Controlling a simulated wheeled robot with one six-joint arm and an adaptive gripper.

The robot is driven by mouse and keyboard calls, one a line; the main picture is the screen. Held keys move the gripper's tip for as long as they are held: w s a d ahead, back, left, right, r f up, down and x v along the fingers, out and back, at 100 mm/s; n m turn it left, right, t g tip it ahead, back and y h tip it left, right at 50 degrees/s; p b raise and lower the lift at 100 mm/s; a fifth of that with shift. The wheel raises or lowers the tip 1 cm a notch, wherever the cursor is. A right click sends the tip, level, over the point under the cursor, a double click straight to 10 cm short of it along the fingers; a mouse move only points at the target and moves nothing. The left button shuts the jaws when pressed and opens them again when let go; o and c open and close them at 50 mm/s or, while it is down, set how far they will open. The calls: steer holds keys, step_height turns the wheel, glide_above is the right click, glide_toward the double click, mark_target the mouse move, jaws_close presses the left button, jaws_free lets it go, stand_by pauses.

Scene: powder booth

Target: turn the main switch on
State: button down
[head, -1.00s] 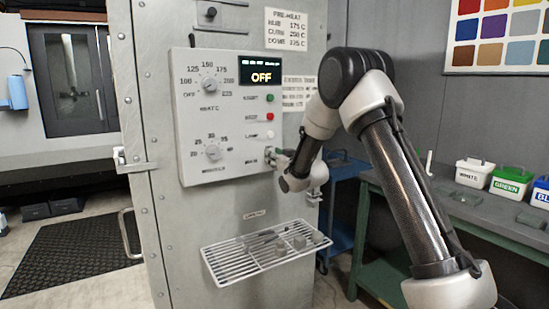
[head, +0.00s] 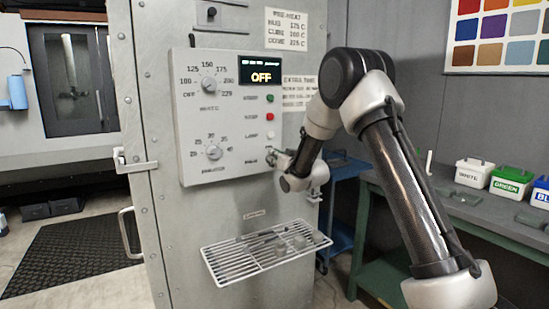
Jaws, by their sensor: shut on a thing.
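The grey control panel (head: 190,125) is on the front of the oven cabinet. Its display (head: 261,71) reads OFF. The main switch sits at the panel's lower right, beside the small label (head: 251,162), and is mostly hidden behind my gripper. My gripper (head: 273,155) is at that switch and appears shut on it. The switch's own position cannot be made out. Above it are a green button (head: 270,98), a red button (head: 270,117) and a pale lamp or switch (head: 270,135).
Two dials, an upper one (head: 209,84) and a lower one (head: 214,152), are left of the buttons. A wire shelf (head: 232,268) with small items juts out below the panel. A green bench (head: 400,190) with labelled tubs stands right.

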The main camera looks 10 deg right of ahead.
steer(key=shift+w+d+f+m, duration=0.1)
steer(key=shift+d+f+m, duration=0.25)
steer(key=shift+m, duration=2.35)
steer(key=shift+w+d+f+m, duration=0.15)
steer(key=shift+f+m, duration=0.25)
steer(key=shift+m, duration=2.3)
steer(key=shift+d+f+m, duration=0.35)
steer(key=shift+f+m, duration=0.05)
steer(key=shift+m, duration=2.3)
steer(key=c, duration=1.5)
jaws_free()
steer(key=shift+s, duration=0.1)
steer(key=v, duration=1.2)
